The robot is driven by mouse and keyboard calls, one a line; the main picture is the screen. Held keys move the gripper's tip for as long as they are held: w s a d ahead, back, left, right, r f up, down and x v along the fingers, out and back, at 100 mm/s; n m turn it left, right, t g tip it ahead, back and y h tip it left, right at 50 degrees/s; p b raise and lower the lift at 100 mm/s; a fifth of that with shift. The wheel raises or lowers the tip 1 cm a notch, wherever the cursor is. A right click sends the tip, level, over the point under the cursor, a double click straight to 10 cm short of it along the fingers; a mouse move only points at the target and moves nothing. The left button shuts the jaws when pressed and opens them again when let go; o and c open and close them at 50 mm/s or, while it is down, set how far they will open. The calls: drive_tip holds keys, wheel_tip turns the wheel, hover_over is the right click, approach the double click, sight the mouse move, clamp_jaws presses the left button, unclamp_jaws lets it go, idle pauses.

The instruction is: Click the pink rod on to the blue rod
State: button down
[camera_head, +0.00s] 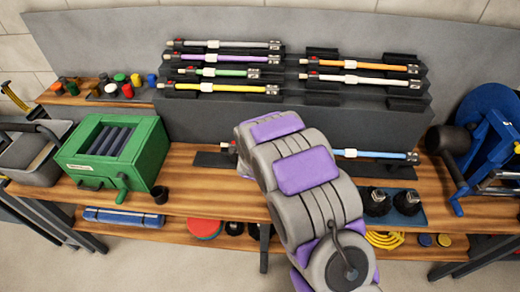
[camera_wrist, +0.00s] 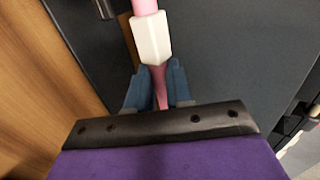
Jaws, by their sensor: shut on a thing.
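The pink rod (camera_wrist: 146,6) shows in the wrist view with a white collar (camera_wrist: 151,38). My gripper (camera_wrist: 157,88) is shut on it, with the blue-grey fingers on either side of the rod just below the collar. In the head view my arm hides the gripper and the held rod. The blue rod (camera_head: 378,154) lies along a dark holder on the bench, level, with its middle hidden behind my arm. I cannot tell how far the pink rod is from the blue rod.
A dark rack (camera_head: 370,118) behind the bench holds several coloured rods. A green box (camera_head: 118,150) stands left, and two black brushes (camera_head: 376,203) stand on a blue mat at right. A blue reel (camera_head: 485,130) is at far right.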

drive_tip(key=shift+d+b, duration=0.7)
drive_tip(key=shift+d, duration=0.35)
drive_tip(key=c, duration=0.9)
unclamp_jaws()
drive_tip(key=shift+c, duration=0.2)
drive_tip(key=shift+s, duration=0.1)
drive_tip(key=p+v, duration=0.1)
drive_tip(key=v, duration=1.6)
drive_tip(key=shift+a+r, duration=0.1)
